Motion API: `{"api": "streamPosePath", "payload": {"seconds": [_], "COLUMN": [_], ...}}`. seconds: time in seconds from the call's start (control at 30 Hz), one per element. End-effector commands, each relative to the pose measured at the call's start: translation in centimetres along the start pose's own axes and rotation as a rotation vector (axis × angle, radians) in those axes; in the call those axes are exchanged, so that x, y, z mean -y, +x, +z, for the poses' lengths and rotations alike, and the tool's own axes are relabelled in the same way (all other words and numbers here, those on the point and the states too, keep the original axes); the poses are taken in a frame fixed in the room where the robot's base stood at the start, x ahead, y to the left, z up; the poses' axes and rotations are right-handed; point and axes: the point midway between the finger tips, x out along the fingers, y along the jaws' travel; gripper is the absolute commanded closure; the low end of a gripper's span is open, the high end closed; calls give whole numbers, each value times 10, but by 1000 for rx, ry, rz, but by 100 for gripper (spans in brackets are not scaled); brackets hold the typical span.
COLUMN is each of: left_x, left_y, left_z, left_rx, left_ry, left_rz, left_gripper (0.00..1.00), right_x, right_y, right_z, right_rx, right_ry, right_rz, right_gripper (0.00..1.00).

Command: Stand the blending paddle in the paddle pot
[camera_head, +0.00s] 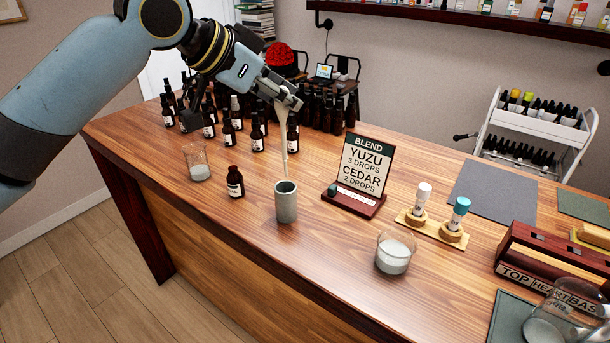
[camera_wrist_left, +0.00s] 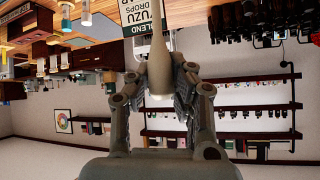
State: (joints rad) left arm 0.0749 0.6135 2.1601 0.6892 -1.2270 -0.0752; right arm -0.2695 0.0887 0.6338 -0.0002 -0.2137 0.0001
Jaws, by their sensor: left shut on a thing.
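The blending paddle (camera_head: 284,132) is a pale, slim stick, held nearly upright. My left gripper (camera_head: 284,97) is shut on its upper part, above the counter. The left wrist view also shows the paddle (camera_wrist_left: 158,62) between the fingers of the left gripper (camera_wrist_left: 160,85). The paddle pot (camera_head: 286,205) is a grey-green cylinder standing on the counter directly below. The paddle's lower end shows at the pot's mouth; I cannot tell whether it is just above or slightly inside the rim. My right gripper is not in view.
A small dark bottle (camera_head: 235,182) and a glass beaker (camera_head: 197,163) stand left of the pot. A blend sign (camera_head: 365,165) stands to the right, with another beaker (camera_head: 395,252) nearer the front. Several brown bottles crowd behind. The counter (camera_head: 330,262) in front of the pot is clear.

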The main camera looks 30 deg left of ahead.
Motion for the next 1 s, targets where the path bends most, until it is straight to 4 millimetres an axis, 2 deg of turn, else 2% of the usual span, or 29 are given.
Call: {"api": "streamPosePath", "payload": {"seconds": [0.23, 0.37, 0.47, 0.73, 1.0], "left_x": [-2, -3, -4, -7, -7], "left_y": [27, 37, 42, 62, 63], "left_z": [34, 46, 51, 76, 77], "left_rx": [9, 7, 6, 5, 5], "left_ry": [-9, -5, -5, -4, -3], "left_rz": [0, -2, -3, -3, -3], "left_gripper": [100, 100, 100, 100, 100], "right_x": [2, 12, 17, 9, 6], "right_y": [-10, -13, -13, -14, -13], "right_z": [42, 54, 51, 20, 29], "right_rx": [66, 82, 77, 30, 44], "right_ry": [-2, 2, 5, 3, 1], "right_rz": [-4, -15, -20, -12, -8], "right_gripper": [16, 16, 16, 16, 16]}}
